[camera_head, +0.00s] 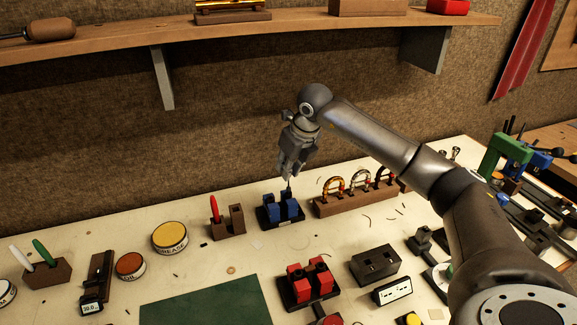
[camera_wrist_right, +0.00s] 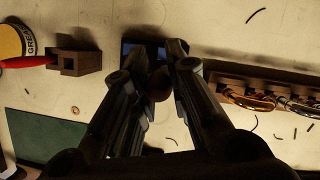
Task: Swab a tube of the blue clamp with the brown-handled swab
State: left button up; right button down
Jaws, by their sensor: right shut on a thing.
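The blue clamp (camera_head: 271,213) stands on a dark base on the bench, in the middle of the head view. Part of it shows dark blue behind the fingers in the wrist view (camera_wrist_right: 129,48). My right gripper (camera_head: 289,176) is directly above the clamp, pointing down and shut on the swab. The swab's brown handle (camera_wrist_right: 158,86) shows between the fingers in the wrist view. In the head view a thin dark shaft (camera_head: 289,187) runs down to the clamp's top. Its lower end is hidden, so I cannot tell whether it is inside a tube. My left gripper is not in view.
A wooden rack with curved metal pieces (camera_head: 330,207) stands right of the clamp. A wooden holder with a red-handled tool (camera_head: 214,209) stands left. A red clamp (camera_head: 299,283) and a black block (camera_head: 375,264) are in front. A shelf (camera_head: 115,46) runs above.

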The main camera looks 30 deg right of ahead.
jog(key=shift+r, duration=0.15)
jog(key=shift+r+p, duration=1.4)
jog(key=shift+r, duration=0.5)
jog(key=shift+f, duration=0.1)
jog(key=shift+f+b, duration=1.5)
jog(key=shift+f, duration=0.5)
jog(key=shift+r, duration=0.1)
jog(key=shift+r+p, duration=1.4)
jog(key=shift+r, duration=0.7)
